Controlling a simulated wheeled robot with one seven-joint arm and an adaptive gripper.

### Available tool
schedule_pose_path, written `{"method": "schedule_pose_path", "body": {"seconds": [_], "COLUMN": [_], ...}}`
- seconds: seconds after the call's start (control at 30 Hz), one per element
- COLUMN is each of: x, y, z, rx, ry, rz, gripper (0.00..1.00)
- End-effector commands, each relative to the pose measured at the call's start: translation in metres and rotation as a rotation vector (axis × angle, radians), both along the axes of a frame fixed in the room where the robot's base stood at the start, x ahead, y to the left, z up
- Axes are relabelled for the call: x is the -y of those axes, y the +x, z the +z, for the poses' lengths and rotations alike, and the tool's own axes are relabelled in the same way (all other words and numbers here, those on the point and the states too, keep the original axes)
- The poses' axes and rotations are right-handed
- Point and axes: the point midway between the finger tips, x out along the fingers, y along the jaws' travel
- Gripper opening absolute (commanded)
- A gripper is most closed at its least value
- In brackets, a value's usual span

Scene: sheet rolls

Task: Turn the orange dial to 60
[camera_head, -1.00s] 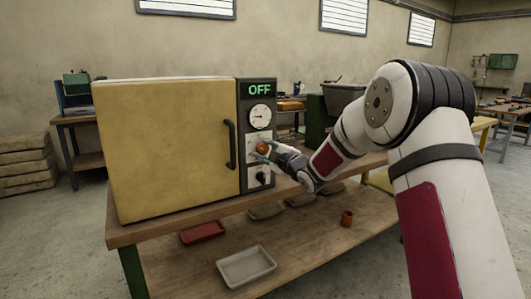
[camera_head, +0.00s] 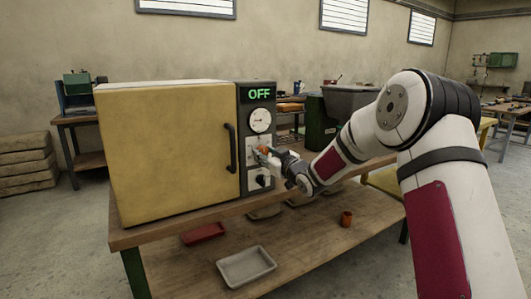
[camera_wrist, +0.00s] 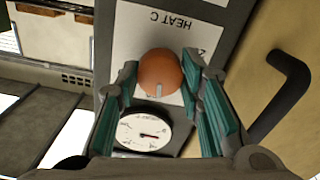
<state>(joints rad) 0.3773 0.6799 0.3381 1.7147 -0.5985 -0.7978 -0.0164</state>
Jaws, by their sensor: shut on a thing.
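The orange dial (camera_wrist: 159,72) sits on a white plate marked "HEAT C" on the control panel, which looks upside down in the wrist view. In the head view the dial (camera_head: 263,149) is partly hidden by my gripper (camera_head: 264,155). My gripper (camera_wrist: 164,78) has its teal-padded fingers on both sides of the dial and is shut on it. The dial's scale numbers are mostly hidden or too small to read. The green display (camera_head: 259,94) reads OFF. A round white gauge (camera_head: 260,120) sits between the display and the dial; it also shows in the wrist view (camera_wrist: 143,131).
The yellow oven door (camera_head: 170,150) with its black handle (camera_head: 230,147) is left of the panel. A dark lower knob (camera_head: 262,181) is just below my gripper.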

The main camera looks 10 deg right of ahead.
Motion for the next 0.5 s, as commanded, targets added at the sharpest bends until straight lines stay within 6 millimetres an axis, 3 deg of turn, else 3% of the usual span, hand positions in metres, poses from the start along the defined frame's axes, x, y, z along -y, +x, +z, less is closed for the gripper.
{"method": "schedule_pose_path", "body": {"seconds": [0.5], "x": [0.0007], "y": [-0.0004], "z": [-0.0033], "rx": [-0.057], "ry": [0.154], "rz": [-0.001], "gripper": [0.06]}}
